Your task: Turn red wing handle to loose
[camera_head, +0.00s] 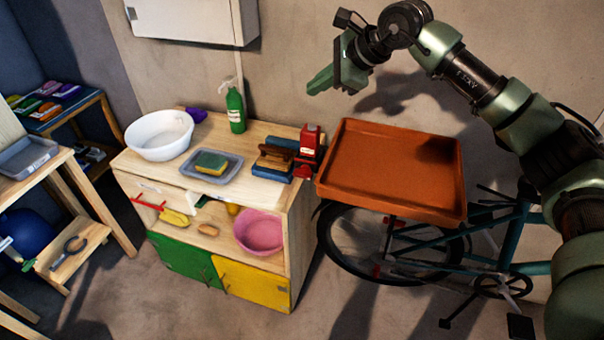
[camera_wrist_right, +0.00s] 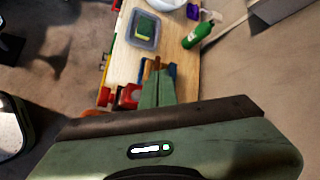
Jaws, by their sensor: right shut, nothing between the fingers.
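A red clamp-like device (camera_head: 310,143) stands at the right end of the wooden cabinet top, beside the orange tray. It also shows in the right wrist view (camera_wrist_right: 128,97), just left of my fingers and partly cut off by my gripper body. Its wing handle is too small to make out clearly, and I cannot tell how it is turned. My right gripper (camera_head: 321,84) is held in the air above and slightly right of the red device, apart from it. Its green fingers (camera_wrist_right: 157,88) are together and empty. My left gripper is not in view.
An orange tray (camera_head: 390,130) sits over a bicycle (camera_head: 400,250) right of the cabinet. On the cabinet top are a brown-handled brush on a blue block (camera_head: 274,167), a grey tray with a sponge (camera_head: 212,178), a white bowl (camera_head: 160,153) and a green bottle (camera_head: 236,110).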

